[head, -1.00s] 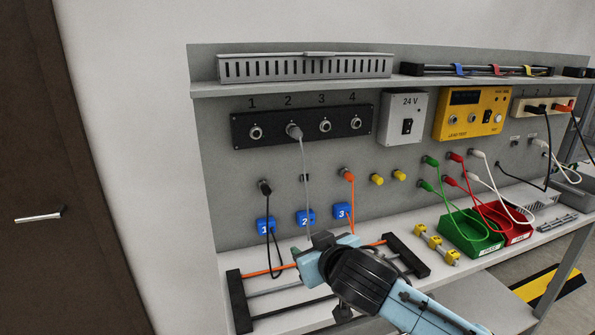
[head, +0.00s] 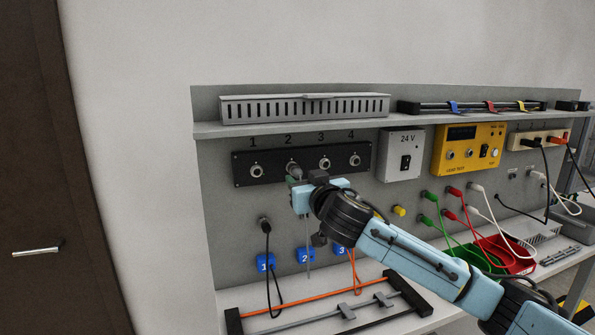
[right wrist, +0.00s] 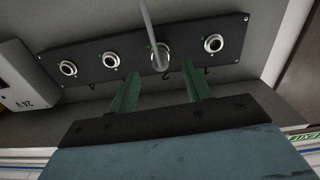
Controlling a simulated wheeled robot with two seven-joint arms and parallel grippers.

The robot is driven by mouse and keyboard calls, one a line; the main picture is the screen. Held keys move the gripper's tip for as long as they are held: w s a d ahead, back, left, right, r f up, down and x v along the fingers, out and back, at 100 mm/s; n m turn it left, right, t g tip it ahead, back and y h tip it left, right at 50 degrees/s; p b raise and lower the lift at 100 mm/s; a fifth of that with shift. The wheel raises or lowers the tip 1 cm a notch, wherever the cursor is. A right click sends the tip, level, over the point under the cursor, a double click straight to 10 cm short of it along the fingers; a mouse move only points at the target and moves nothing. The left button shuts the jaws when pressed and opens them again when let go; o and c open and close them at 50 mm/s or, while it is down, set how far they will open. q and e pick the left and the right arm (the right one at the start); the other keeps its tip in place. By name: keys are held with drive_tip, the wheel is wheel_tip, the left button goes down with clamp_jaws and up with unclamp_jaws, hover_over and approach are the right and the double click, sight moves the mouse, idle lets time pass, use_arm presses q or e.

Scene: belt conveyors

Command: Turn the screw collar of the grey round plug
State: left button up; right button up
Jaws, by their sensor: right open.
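The grey round plug (head: 292,168) sits in socket 2 of the black panel (head: 240,172), and its grey cable hangs down behind my right gripper. In the right wrist view the plug (right wrist: 160,60) shows with its cable crossing the top of the picture. My right gripper (head: 303,179) is just below and in front of the plug. In the right wrist view its two green fingers (right wrist: 160,74) are apart, one on each side of the plug's line, with nothing between them. Whether the fingertips reach the collar is hard to tell. My left gripper is not in view.
Sockets 1, 3 and 4 on the panel are empty. The 24 V box (head: 402,156) and yellow tester (head: 467,150) are to the right. A shelf (head: 300,127) runs above. A black cable (head: 267,240) hangs at lower left.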

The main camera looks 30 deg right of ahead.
sight(300, 175)
drive_tip(key=shift+p+x, duration=0.3)
drive_tip(key=shift+x, duration=2.3)
drive_tip(key=c, duration=1)
